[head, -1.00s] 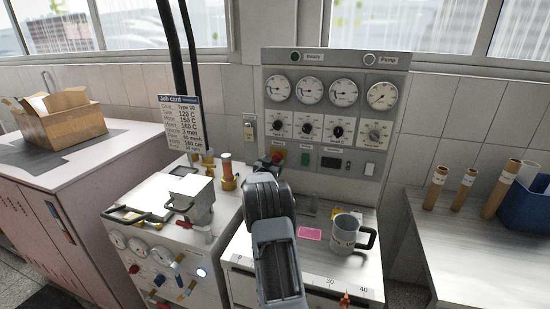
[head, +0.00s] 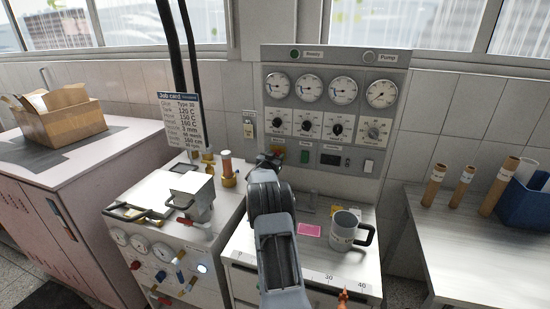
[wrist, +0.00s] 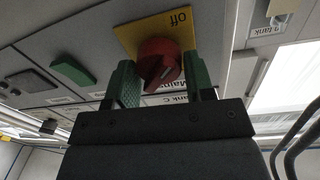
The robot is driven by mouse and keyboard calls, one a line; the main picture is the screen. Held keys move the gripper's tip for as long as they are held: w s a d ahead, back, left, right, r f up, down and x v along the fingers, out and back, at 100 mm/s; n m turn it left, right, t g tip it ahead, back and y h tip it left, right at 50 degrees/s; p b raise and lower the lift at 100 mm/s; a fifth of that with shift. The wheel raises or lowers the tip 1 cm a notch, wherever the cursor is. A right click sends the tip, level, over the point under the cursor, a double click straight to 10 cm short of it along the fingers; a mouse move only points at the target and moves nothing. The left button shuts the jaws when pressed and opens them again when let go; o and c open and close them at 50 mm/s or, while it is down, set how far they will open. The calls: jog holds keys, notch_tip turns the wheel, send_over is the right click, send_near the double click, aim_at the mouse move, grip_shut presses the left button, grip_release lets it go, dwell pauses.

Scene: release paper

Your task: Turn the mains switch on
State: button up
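The mains switch is a red rotary knob (wrist: 160,62) on a yellow plate (wrist: 180,22) marked "Off", on the grey control panel (head: 335,60). In the wrist view my gripper (wrist: 162,82) has its two green fingers apart, one on each side of the knob. The fingers look close to the knob's sides, but I cannot tell whether they touch it. In the head view my gripper (head: 269,158) is at the panel's lower left and hides most of the switch. The word "Mains" shows partly behind the right finger.
Green (head: 305,157) and dark (head: 331,160) panel parts sit right of the switch. Below are a grey mug (head: 342,230) and a pink card (head: 310,230) on the bench. A metal press-like unit (head: 190,190) stands left. Cardboard tubes (head: 464,186) stand right.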

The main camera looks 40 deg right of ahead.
jog(key=c, duration=0.5)
jog(key=shift+f+m+b, duration=0.1)
jog(key=shift+m+b, duration=0.2)
jog(key=shift+b, duration=0.2)
jog(key=shift+f+m+b, duration=0.1)
jog(key=shift+m+b, duration=0.9)
jog(key=shift+b, duration=0.15)
jog(key=m+b, duration=0.3)
jog(key=m, duration=0.1)
jog(key=shift+s+m+b, duration=0.15)
jog(key=shift+m+b, duration=0.15)
jog(key=m+b, duration=0.3)
jog(key=m, duration=0.2)
jog(key=shift+d+y, duration=0.1)
jog(key=shift+y, duration=0.3)
jog(key=shift+s+m+b, duration=0.1)
jog(key=shift+m+b, duration=1.65)
jog(key=shift+m, duration=0.65)
